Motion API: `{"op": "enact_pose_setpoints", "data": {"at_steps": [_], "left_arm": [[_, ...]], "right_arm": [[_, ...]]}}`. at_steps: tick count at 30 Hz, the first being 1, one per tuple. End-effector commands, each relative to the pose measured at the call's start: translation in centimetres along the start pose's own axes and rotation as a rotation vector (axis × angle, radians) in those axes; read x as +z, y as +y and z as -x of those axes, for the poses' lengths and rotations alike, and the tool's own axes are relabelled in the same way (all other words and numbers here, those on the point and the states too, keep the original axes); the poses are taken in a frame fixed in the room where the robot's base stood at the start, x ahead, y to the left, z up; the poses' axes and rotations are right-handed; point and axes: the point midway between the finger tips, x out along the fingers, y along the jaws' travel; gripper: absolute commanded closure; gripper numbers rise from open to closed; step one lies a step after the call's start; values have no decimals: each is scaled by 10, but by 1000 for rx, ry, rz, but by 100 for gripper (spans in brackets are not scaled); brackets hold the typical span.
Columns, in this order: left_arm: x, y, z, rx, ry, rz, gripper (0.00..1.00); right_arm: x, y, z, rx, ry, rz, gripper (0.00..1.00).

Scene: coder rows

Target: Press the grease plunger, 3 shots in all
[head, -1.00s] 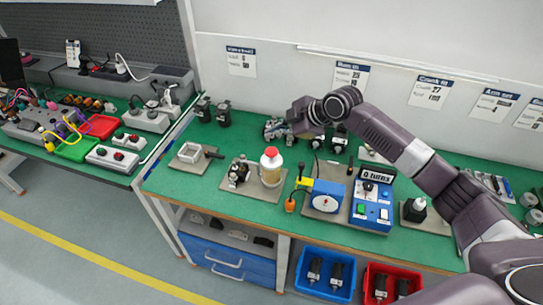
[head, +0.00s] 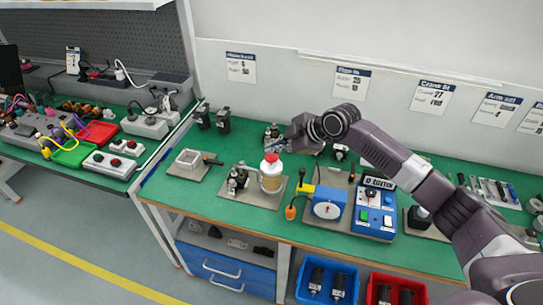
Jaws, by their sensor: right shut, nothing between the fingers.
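The grease plunger appears to be the red cap (head: 271,158) on top of a pale, cream-coloured jar (head: 271,177). The jar stands upright on a grey-beige mat (head: 262,201) on the green bench, beside a small dark and metal part (head: 238,178). My right gripper (head: 300,146) is shut and empty. In the picture it is above and to the right of the red cap, apart from it. Its fingertips are small and partly hidden by the wrist. My left gripper is out of view.
A blue device with a white dial (head: 327,204) and a blue control box with a display (head: 374,211) stand right of the jar. Bare green bench (head: 232,150) shows behind the jar.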

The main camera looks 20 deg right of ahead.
Motion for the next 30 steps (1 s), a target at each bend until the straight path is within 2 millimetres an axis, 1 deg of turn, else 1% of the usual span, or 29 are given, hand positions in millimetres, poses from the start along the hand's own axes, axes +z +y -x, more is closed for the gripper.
{"op": "enact_pose_setpoints", "data": {"at_steps": [21, 30], "left_arm": [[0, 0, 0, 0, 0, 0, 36], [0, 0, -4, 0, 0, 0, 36]], "right_arm": [[0, 0, 0, 0, 0, 0, 100], [4, -4, -6, 0, 0, 0, 100]]}}
